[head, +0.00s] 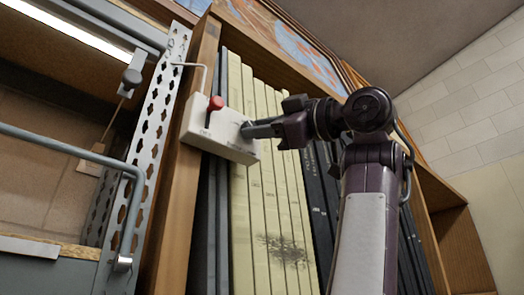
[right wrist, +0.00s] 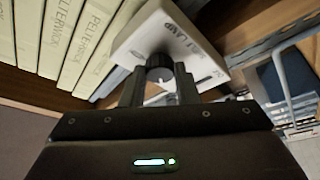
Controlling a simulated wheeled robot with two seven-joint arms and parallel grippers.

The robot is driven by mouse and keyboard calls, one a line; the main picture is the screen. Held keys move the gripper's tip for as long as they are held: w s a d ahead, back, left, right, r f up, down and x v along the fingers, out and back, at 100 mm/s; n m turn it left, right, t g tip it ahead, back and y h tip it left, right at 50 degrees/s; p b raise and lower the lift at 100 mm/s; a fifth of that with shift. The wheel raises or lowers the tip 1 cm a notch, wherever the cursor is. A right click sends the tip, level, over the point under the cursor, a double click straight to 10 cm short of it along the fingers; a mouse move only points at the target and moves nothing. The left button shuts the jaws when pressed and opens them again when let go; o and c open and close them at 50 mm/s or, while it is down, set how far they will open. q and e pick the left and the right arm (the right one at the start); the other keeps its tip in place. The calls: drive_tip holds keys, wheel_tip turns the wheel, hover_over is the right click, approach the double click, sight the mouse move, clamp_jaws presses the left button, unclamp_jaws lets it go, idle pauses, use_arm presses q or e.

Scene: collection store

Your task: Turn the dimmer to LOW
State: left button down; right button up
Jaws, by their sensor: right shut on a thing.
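A white control box (head: 205,132) is mounted on the wooden upright of the bookcase in the head view. My right gripper (head: 247,130) reaches in from the right and is shut on this knob, with one finger on each side. The fingers hide part of the knob and printing, and I cannot read the dimmer setting. My left gripper is not in view.
Cream book spines (head: 270,190) and dark ones stand close behind and below the box. A perforated metal post (head: 150,140) and a curved grey rail (head: 75,150) are to the left. A lit strip lamp (head: 70,30) is at upper left.

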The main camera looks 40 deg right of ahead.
drive_tip(key=shift+n+g, duration=0.4)
drive_tip(key=shift+n, duration=0.5)
drive_tip(key=shift+r, duration=0.1)
drive_tip(key=o, duration=0.8)
drive_tip(key=shift+w+d, duration=0.1)
drive_tip(key=shift+o, duration=0.9)
drive_tip(key=shift+w, duration=0.1)
drive_tip(key=b+v, duration=0.3)
drive_tip(key=v, duration=0.4)
drive_tip(key=shift+s+d+b, duration=0.2)
drive_tip(key=shift+s+b, duration=0.1)
drive_tip(key=shift+b, duration=0.1)
